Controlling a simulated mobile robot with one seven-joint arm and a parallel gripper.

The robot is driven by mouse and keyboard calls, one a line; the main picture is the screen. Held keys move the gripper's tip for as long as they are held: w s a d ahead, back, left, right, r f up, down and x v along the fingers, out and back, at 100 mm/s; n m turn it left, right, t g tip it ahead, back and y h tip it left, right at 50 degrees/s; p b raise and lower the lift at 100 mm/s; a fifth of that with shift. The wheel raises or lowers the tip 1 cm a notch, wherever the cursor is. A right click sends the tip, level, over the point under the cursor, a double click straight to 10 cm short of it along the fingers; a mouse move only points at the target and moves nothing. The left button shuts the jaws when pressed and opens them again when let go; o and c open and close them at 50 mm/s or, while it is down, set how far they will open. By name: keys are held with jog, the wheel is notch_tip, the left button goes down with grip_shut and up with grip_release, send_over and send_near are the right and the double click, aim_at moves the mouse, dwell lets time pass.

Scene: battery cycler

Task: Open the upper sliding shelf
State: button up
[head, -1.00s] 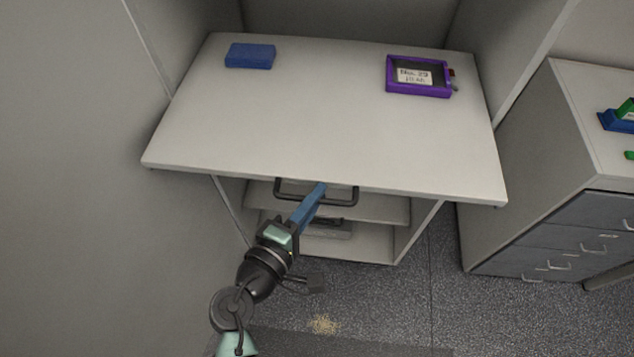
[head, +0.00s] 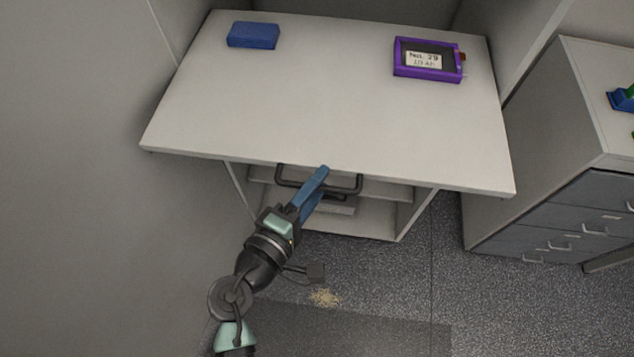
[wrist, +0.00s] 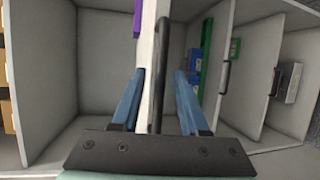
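The upper shelf is a white board (head: 300,110) with a black bar handle (head: 287,183) below its front edge. My gripper (head: 318,178) is at the handle, its blue fingers reaching up to the board's front edge. In the wrist view, the handle bar (wrist: 158,95) stands between the two blue fingers of my gripper (wrist: 158,95), with a gap visible on each side. The fingers are apart. The board shows nearly edge-on behind the bar. My fingers hide part of the handle in the head view.
A blue box (head: 253,36) and a purple-framed device (head: 429,60) lie on the board. A lower shelf (head: 385,189) shows beneath it. A grey wall (head: 90,200) is close on the left. A drawer cabinet (head: 580,210) stands at right. Open floor lies in front.

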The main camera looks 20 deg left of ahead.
jog(key=b+v, duration=0.4)
jog(key=v, duration=0.9)
dwell(0.4)
